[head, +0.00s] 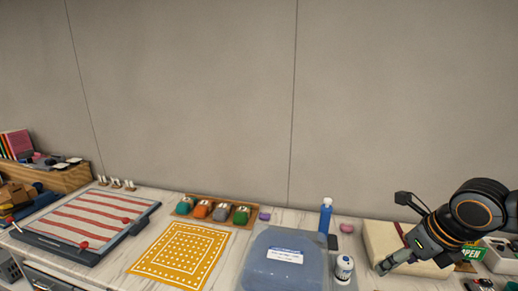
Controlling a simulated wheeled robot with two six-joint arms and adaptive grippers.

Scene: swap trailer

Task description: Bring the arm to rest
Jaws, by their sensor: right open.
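My right gripper (402,256) is at the right side of the head view, over a cream-coloured block or box (378,240) on the counter. It is open, and I see nothing held in it. Its arm comes in from the right edge. I cannot tell whether the gripper touches the cream thing, part of which it hides. My left gripper is not in view.
The marble counter (222,262) bears a red-and-white striped board (88,216), a yellow patterned cloth (181,254), a tray of several coloured items (212,222), a translucent blue bin (262,266), a blue bottle (325,217) and a white jar (343,268). A wall stands behind.

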